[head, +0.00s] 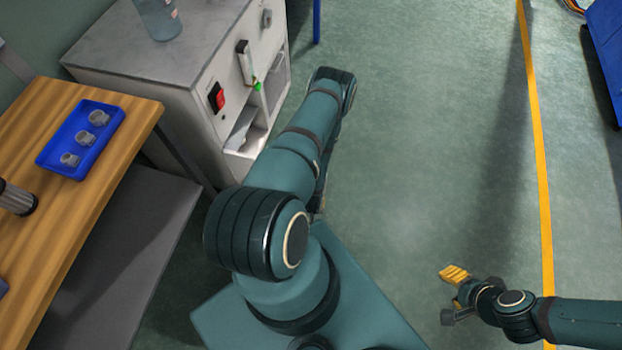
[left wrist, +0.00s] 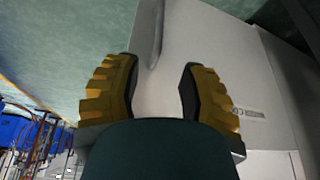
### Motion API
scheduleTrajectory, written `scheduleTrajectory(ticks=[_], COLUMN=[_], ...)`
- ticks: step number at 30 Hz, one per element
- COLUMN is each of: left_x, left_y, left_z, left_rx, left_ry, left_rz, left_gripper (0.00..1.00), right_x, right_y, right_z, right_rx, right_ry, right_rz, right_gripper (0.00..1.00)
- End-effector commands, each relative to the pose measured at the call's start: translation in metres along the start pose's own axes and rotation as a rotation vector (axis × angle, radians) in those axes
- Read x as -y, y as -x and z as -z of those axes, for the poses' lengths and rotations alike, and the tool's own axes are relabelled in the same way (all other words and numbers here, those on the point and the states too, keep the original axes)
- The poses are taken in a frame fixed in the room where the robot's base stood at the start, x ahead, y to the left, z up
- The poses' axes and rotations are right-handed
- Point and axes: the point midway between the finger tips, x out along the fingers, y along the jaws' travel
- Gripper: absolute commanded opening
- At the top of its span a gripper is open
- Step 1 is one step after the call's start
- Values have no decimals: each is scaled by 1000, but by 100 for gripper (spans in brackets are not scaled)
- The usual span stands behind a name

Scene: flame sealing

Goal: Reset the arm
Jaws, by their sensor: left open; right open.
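My left arm stretches up the middle of the head view, beside the grey cabinet (head: 150,65), and its gripper is hidden there. In the left wrist view my left gripper (left wrist: 157,75) is open, its two yellow ribbed fingers apart with nothing held between them. A pale grey surface with small lettering lies beyond the fingers; I cannot tell whether they touch it. My right gripper (head: 452,290) is at the lower right of the head view, above the green floor, with yellow fingers. It is open and no held object shows.
A wooden table (head: 60,250) at left carries a blue tray (head: 50,158) with 3 small clear pieces. The cabinet has a red switch (head: 217,98) and a bottle (head: 158,15) on top. Open floor (head: 420,130) lies right of my left arm, crossed by a yellow line (head: 541,165).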

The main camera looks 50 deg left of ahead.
Motion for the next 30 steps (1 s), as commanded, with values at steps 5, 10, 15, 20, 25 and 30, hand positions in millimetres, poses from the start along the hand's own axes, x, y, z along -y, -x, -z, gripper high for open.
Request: scheduleTrajectory(ticks=[5, 10, 15, 20, 25, 30], left_x=[0, 0, 0, 0, 0, -28], left_y=[14, 17, 17, 16, 17, 34], left_z=[0, 0, 0, 0, 0, 9], left_rx=[0, 0, 0, 0, 0, 31], left_ry=[0, 0, 0, 0, 0, -23], left_rz=[0, 0, 0, 0, -1, -43], left_gripper=[41, 41, 41, 41, 41, 41], right_x=[0, 0, 0, 0, 0, 0], right_y=[0, 0, 0, 0, 0, 0], right_z=[0, 0, 0, 0, 0, 0], right_rx=[0, 0, 0, 0, 0, 0], right_ry=[0, 0, 0, 0, 0, 0], right_rz=[0, 0, 0, 0, 0, 0], right_gripper=[47, 47, 47, 47, 47, 47])
